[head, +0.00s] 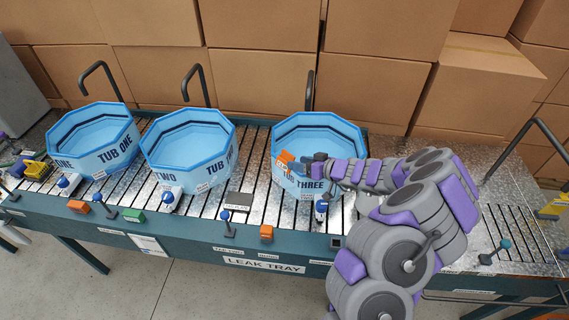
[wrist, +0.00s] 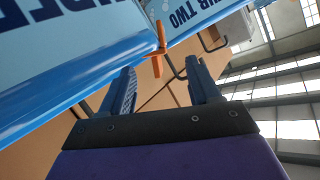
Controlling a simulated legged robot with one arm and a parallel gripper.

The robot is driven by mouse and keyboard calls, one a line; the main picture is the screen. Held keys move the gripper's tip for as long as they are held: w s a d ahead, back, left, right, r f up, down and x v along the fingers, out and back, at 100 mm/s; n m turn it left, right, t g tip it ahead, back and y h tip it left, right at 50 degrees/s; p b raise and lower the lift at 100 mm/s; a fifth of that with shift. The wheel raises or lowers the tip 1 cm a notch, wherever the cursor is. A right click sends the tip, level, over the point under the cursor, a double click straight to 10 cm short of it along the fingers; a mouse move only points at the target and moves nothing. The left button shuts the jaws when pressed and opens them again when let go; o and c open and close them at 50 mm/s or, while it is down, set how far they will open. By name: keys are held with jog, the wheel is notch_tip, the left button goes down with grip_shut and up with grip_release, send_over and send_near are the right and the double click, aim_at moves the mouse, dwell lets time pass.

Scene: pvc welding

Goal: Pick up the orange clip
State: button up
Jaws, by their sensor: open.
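The orange clip (head: 286,158) sits at the left rim of the blue tub marked three (head: 350,136). In the wrist view the orange clip (wrist: 157,50) shows at a tub edge, just beyond the fingertips and between their lines. My gripper (head: 305,164) reaches in from the right in the head view, close beside the clip. In the wrist view my gripper (wrist: 164,78) is open, with its two blue fingers apart and nothing between them. Whether a finger touches the clip cannot be told. My arm hides part of tub three.
Tub two (head: 188,150) and tub one (head: 95,140) stand to the left on the slatted leak tray table (head: 265,264). Small valves and orange blocks (head: 266,232) line its front edge. Cardboard boxes (head: 375,90) are stacked behind. Dark hooked pipes rise behind the tubs.

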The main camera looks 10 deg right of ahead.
aim_at(286, 159)
jog(key=shift+w+a+f, duration=0.1)
jog(key=shift+w+f, duration=0.3)
jog(key=shift+w, duration=0.4)
jog(key=x, duration=0.3)
jog(key=b+x, duration=0.1)
jog(key=x, duration=0.2)
jog(key=shift+s+a+r, duration=0.2)
jog(key=shift+a+r, duration=0.05)
jog(key=shift+d, duration=0.4)
jog(key=shift+c, duration=0.3)
jog(key=shift+d, duration=0.1)
jog(key=shift+c, duration=0.7)
jog(key=shift+a, duration=0.3)
jog(key=c, duration=0.8)
jog(key=shift+c, duration=0.2)
jog(key=shift+d+r, duration=0.1)
jog(key=shift+r, duration=0.05)
